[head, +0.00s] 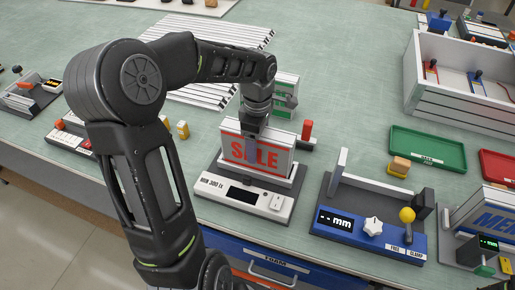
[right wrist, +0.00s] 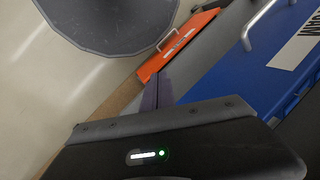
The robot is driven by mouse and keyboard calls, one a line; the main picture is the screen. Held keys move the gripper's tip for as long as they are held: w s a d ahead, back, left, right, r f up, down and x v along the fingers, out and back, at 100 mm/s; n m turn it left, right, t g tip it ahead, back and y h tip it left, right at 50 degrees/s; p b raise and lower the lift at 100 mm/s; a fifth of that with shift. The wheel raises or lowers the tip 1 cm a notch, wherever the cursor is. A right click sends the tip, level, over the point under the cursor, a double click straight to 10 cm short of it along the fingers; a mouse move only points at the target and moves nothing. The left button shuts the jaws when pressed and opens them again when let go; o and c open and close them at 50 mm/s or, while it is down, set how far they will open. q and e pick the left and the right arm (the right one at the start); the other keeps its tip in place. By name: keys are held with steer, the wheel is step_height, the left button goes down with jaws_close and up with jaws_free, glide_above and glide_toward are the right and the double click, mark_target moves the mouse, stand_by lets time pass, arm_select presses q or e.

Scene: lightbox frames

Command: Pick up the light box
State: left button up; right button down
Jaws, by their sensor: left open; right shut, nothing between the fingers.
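The light box (head: 278,158), a pale panel with red SALE lettering, stands upright on a white weighing device (head: 240,207) with a dark display. My left gripper (head: 253,140) is open at the upper part of the light box, pointing down and covering part of its face. I cannot tell whether the fingers touch it. My right gripper (right wrist: 153,85) shows in the right wrist view, shut and empty, above the drawer fronts and floor.
A blue measuring fixture (head: 340,222) stands right of the weighing device. Another lettered box (head: 490,208) is at the right edge. A green-faced box (head: 286,85) is behind the light box. A green tray (head: 427,150) and white crate (head: 450,97) lie farther right.

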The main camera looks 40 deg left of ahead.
arm_select(q)
steer(key=shift+c, duration=0.5)
jaws_close()
stand_by(0.5)
